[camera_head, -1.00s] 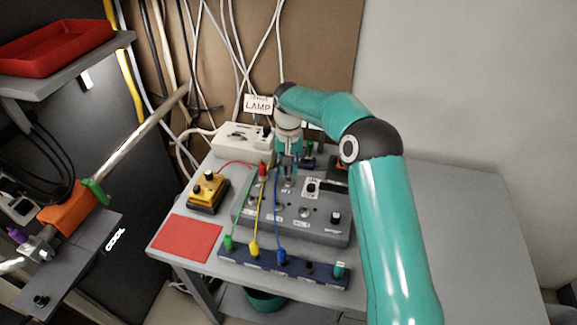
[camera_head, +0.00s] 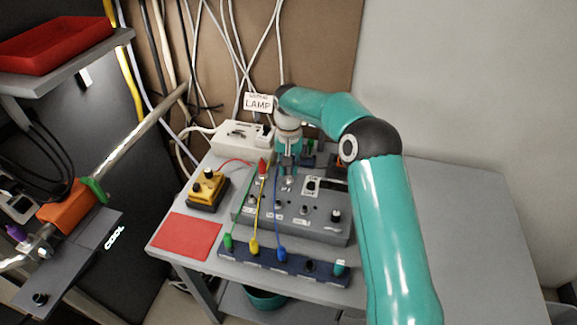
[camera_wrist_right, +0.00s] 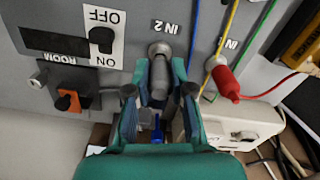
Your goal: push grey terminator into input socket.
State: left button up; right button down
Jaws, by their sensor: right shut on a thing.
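The grey terminator (camera_wrist_right: 161,82) is a small grey cylinder between the fingers of my right gripper (camera_wrist_right: 160,98), which is shut on it. In the wrist view its far end overlaps the round metal input socket (camera_wrist_right: 160,48) labelled IN 2 on the grey classifier box. I cannot tell how deep it sits. In the head view my right gripper (camera_head: 288,164) points down at the back of the grey box (camera_head: 315,229), over the socket area, and its fingers mostly hide the terminator. My left gripper is not in view.
A red plug (camera_wrist_right: 227,84) with a red wire sits beside the gripper, with green, yellow and blue wires (camera_head: 277,215) close by. An OFF/ON switch (camera_wrist_right: 101,40) is on the other side. A yellow box (camera_head: 208,187) and red mat (camera_head: 187,237) lie left. The table's right side (camera_head: 460,230) is clear.

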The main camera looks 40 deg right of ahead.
jog(key=shift+f+b, duration=0.55)
jog(key=shift+f, duration=0.45)
jog(key=c, duration=0.9)
grip_release()
jog(key=shift+c, duration=0.2)
jog(key=shift+r, duration=0.1)
notch_tip(320, 180, up, 12)
jog(key=shift+f, duration=0.1)
